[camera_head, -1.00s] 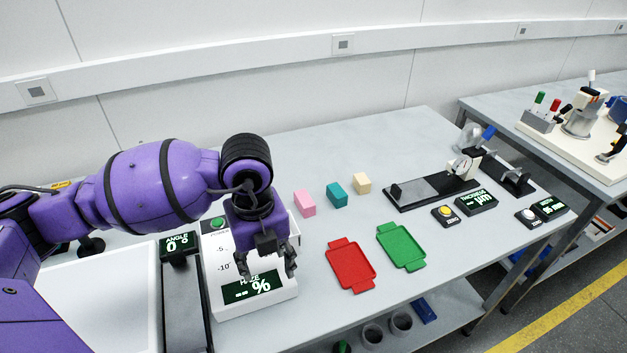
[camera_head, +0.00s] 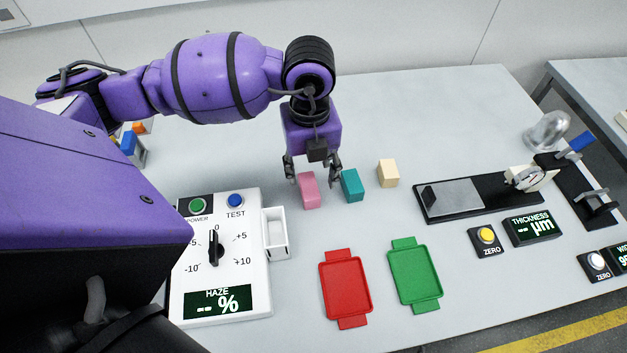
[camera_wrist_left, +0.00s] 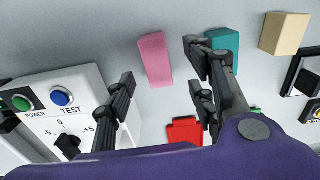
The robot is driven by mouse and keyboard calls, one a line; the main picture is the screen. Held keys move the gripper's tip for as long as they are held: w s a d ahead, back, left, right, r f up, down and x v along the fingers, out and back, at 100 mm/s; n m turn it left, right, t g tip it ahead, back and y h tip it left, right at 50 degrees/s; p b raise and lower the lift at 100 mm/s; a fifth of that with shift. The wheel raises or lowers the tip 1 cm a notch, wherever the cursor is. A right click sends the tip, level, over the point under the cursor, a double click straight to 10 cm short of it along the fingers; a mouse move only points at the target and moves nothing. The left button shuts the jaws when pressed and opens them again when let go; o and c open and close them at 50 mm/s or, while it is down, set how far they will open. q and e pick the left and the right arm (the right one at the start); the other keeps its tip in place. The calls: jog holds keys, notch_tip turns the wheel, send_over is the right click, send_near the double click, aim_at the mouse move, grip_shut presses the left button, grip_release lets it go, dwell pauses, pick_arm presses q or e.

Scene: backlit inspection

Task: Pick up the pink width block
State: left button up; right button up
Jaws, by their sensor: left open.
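The pink block (camera_head: 309,191) lies on the grey table, left of the teal block (camera_head: 352,186) and the cream block (camera_head: 388,173). My left gripper (camera_head: 312,176) is open and points down, just above and behind the pink block in the head view. In the left wrist view, the pink block (camera_wrist_left: 155,59) shows beyond and between the two open fingers (camera_wrist_left: 160,92), with nothing held. The teal block (camera_wrist_left: 224,45) is partly covered by the right-hand finger there. Whether a finger touches any block, I cannot tell. My right gripper is not in view.
The haze meter (camera_head: 226,270) stands at front left, with a small white holder (camera_head: 276,234) on its side. A red tray (camera_head: 346,286) and a green tray (camera_head: 414,273) lie in front of the blocks. A thickness gauge (camera_head: 470,198) is at right. Table behind the blocks is clear.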

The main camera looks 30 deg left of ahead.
aim_at(309, 185)
pick_arm(q)
jog(key=f, duration=0.6)
jog(key=shift+s+a, duration=0.1)
jog(key=shift+s, duration=0.1)
grip_shut()
